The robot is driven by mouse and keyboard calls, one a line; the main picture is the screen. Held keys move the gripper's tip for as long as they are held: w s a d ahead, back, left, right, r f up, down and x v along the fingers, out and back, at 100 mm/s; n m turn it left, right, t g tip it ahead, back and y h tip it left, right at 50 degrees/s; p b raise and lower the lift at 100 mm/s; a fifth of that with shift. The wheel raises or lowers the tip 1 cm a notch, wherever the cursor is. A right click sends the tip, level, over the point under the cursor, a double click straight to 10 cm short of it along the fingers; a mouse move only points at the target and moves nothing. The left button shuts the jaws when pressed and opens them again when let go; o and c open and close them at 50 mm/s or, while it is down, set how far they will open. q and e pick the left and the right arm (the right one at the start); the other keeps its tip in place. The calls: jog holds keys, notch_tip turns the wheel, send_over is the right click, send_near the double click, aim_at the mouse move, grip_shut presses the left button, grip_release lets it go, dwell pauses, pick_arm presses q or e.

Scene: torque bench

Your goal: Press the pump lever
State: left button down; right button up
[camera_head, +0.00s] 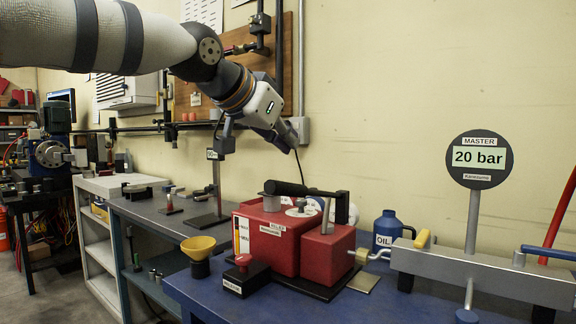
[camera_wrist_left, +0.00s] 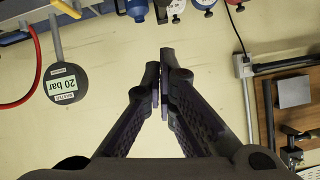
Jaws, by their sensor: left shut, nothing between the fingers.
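The red pump (camera_head: 271,241) stands on the blue bench. Its black lever (camera_head: 300,188) lies nearly level across the top, with its right end over the smaller red block. My left gripper (camera_head: 291,143) comes in from the upper left and is above the lever, apart from it. In the left wrist view the two dark fingers (camera_wrist_left: 162,92) are shut against each other and hold nothing. I cannot make out the lever in that view. My right gripper is not in view.
A yellow funnel (camera_head: 198,249) stands in front of the pump at left. A blue oil jug (camera_head: 389,230) is behind it at right. A manifold (camera_head: 470,274) and a 20 bar gauge (camera_head: 479,159) stand at far right. The wall is close behind.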

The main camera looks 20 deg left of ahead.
aim_at(287, 185)
pick_arm(q)
jog(key=f, duration=0.1)
jog(key=w+f, duration=0.2)
jog(key=f, duration=0.1)
jog(key=shift+a, duration=0.15)
jog(key=shift+s+a+f, duration=0.1)
jog(key=shift+s+f, duration=0.1)
jog(key=shift+f, duration=0.15)
jog(key=shift+w+f, duration=0.1)
jog(key=shift+f, duration=0.05)
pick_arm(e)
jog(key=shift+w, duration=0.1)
